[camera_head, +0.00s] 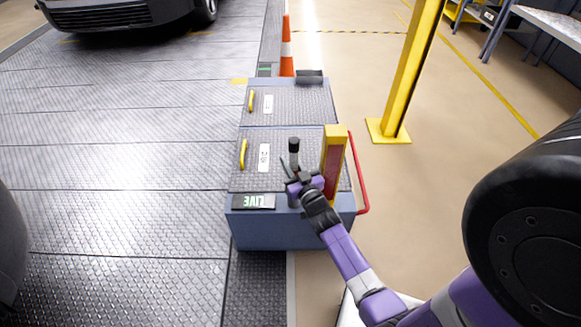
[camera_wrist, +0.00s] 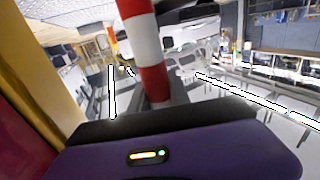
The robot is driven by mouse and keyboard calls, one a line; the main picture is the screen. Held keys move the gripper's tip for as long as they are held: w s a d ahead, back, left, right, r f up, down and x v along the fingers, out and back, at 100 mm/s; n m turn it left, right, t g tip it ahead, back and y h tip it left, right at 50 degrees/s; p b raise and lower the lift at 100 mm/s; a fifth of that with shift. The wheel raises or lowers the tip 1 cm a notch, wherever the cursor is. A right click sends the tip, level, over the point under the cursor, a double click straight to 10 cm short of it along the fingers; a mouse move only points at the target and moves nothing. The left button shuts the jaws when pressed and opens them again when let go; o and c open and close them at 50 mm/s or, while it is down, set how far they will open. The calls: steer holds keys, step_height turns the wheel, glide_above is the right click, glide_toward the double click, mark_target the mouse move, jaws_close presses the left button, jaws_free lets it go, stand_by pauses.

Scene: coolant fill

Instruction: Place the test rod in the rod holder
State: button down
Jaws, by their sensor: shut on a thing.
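My gripper (camera_head: 296,181) is at the front right of the blue-grey cabinet's top and is shut on the test rod. In the wrist view the rod (camera_wrist: 146,45) is striped red and white and rises from between the dark fingers (camera_wrist: 168,108). In the head view an upright dark piece with a black top (camera_head: 293,148) shows at the gripper, probably the rod's upper end. A yellow upright housing with a dark red face (camera_head: 334,150) stands close to the right of the gripper. It may be the rod holder; I cannot tell. The rod's lower end is hidden.
The cabinet (camera_head: 268,238) carries two lids with yellow handles (camera_head: 243,153), a LIVE sign (camera_head: 254,202) and a red side rail (camera_head: 359,180). An orange cone (camera_head: 287,50) stands behind it. A yellow post (camera_head: 406,75) stands right. Open floor lies between.

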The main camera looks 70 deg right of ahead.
steer(key=shift+f, duration=0.4)
steer(key=shift+f, duration=0.2)
steer(key=c, duration=1.2)
jaws_free()
steer(key=shift+r, duration=0.15)
